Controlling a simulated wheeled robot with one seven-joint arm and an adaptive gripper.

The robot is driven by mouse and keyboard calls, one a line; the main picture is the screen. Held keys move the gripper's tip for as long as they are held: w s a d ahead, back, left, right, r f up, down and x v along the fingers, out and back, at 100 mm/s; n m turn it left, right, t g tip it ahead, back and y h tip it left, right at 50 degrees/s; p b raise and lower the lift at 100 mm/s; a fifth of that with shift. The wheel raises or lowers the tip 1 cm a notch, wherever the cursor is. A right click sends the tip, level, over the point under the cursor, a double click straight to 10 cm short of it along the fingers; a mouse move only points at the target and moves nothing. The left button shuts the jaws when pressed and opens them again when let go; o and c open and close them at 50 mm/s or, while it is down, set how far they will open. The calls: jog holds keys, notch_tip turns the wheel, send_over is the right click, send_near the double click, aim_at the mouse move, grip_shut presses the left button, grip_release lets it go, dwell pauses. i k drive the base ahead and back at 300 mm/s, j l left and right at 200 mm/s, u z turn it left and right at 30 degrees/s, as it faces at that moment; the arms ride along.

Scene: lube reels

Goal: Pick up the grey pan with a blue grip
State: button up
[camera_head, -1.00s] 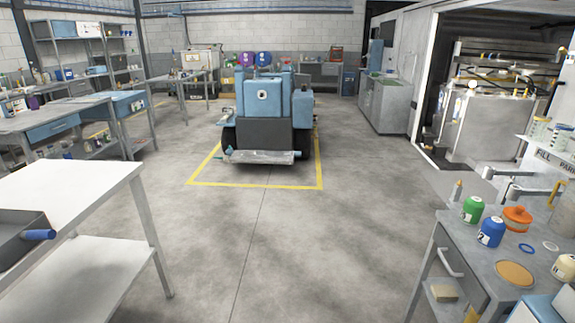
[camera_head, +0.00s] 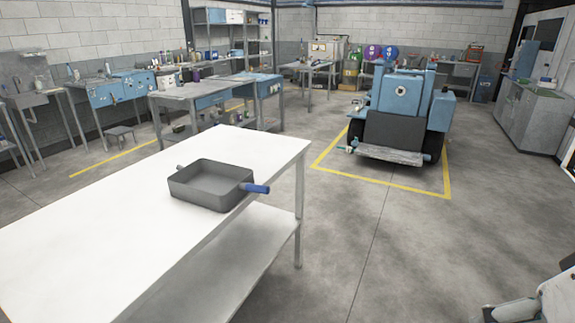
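The grey pan (camera_head: 211,188) is a square, deep, dark grey pan. It sits upright on the white table top, near the table's right edge. Its blue grip (camera_head: 256,189) points right, toward that edge, and a short grey stub shows on the opposite side. The inside of the pan looks empty. A grey and white part at the lower right corner looks like the end of my arm with my gripper (camera_head: 515,311). It is cut off by the frame, so its opening cannot be made out. It is well apart from the pan.
The white table (camera_head: 110,225) has a lower shelf (camera_head: 235,262) and is otherwise bare on top. Clear concrete floor (camera_head: 385,250) lies to its right. A blue machine (camera_head: 397,110) stands beyond in a yellow floor outline. Workbenches (camera_head: 185,103) stand behind the table.

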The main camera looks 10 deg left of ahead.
aim_at(217, 186)
jog(key=u, duration=1.1)
jog(key=i+j+z, duration=0.1)
jog(key=i+z, duration=0.2)
jog(key=i+j+z, duration=0.3)
jog(key=i, duration=0.2)
jog(key=i+j+z, duration=0.3)
jog(key=i+l, duration=0.1)
